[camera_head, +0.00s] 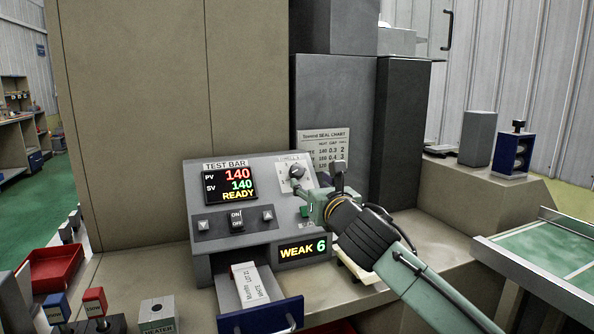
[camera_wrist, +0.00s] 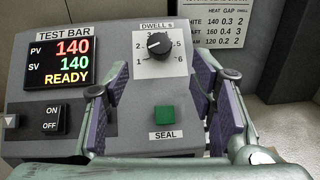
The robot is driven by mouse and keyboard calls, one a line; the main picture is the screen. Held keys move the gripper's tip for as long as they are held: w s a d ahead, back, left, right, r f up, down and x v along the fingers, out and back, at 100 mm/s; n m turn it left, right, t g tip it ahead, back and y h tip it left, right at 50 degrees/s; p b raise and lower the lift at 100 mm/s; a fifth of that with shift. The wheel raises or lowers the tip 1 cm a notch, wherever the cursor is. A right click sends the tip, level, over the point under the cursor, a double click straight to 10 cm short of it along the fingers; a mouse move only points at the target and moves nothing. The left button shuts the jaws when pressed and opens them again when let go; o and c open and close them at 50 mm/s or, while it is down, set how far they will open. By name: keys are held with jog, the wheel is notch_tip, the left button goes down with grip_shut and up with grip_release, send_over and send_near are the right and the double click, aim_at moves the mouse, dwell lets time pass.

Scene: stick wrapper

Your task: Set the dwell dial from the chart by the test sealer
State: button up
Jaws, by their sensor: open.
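The grey test sealer (camera_head: 232,183) reads PV 140, SV 140, READY, and its lower display (camera_head: 302,249) reads WEAK 6. The black dwell dial (camera_wrist: 158,44) sits on a white plate numbered 1 to 6; it also shows in the head view (camera_head: 297,172). The seal chart (camera_head: 324,147) hangs behind; in the wrist view (camera_wrist: 213,23) the white row reads 140, 0.3, 2. My gripper (camera_wrist: 163,92) is open and empty, its fingers below and either side of the dial, apart from it. The green SEAL button (camera_wrist: 165,115) shows between the fingers.
An open drawer (camera_head: 261,318) below the sealer holds a white labelled packet (camera_head: 250,287). A red tray (camera_head: 52,270) and coloured switches (camera_head: 95,302) are at the left. A dark column (camera_head: 401,135) stands behind my arm. A green-topped table (camera_head: 545,250) is at the right.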

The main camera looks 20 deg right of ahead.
aim_at(298, 172)
jog(key=w+p, duration=0.2)
jog(key=w, duration=0.7)
jog(key=shift+w+d, duration=0.1)
jog(key=shift+d, duration=0.05)
jog(key=shift+c, duration=0.2)
jog(key=c, duration=1.1)
